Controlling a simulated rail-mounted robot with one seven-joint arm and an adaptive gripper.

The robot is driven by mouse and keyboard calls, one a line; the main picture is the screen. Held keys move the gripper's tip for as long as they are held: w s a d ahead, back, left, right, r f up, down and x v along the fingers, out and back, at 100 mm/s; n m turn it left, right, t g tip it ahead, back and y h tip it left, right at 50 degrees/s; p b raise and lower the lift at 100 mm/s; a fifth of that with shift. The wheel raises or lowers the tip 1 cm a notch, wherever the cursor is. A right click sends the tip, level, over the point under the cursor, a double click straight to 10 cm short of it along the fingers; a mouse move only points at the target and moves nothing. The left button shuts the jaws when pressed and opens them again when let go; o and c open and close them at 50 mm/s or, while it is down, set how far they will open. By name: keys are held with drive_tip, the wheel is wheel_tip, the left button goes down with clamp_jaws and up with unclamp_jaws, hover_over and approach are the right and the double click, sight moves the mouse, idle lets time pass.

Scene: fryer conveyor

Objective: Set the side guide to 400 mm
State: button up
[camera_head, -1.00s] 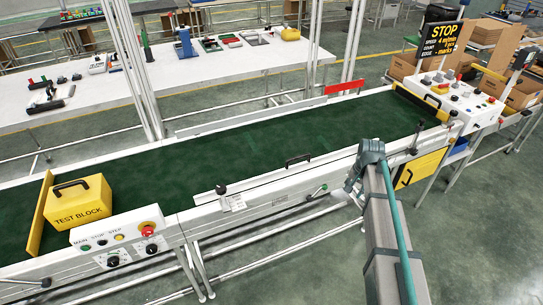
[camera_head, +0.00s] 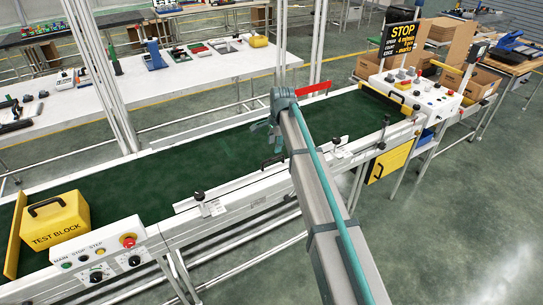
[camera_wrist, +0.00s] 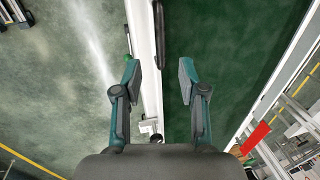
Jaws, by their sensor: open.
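The side guide (camera_head: 240,184) is a long white rail along the near edge of the green belt. A black handle (camera_head: 272,162) stands on it, and a black clamp knob (camera_head: 199,196) with a white plate (camera_head: 212,209) is at its left. Another black knob (camera_head: 337,141) is at its right. My gripper (camera_head: 272,128) is open and empty above the belt, near the handle. In the wrist view my open fingers (camera_wrist: 158,66) point down, with the black handle (camera_wrist: 158,30) below and between them, apparently untouched. The scale reading is too small to tell.
A yellow test block (camera_head: 55,222) sits on the belt (camera_head: 160,170) at the left. A control box (camera_head: 98,256) with a red button is at the near left. A red piece (camera_head: 313,88) marks the far rail. The belt between block and gripper is clear.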

sight(272, 159)
drive_tip(key=f, duration=0.2)
drive_tip(key=w+f+p, duration=0.1)
drive_tip(key=f, duration=0.2)
drive_tip(key=a+f+p, duration=0.1)
drive_tip(key=f, duration=0.2)
drive_tip(key=shift+w, duration=0.15)
clamp_jaws()
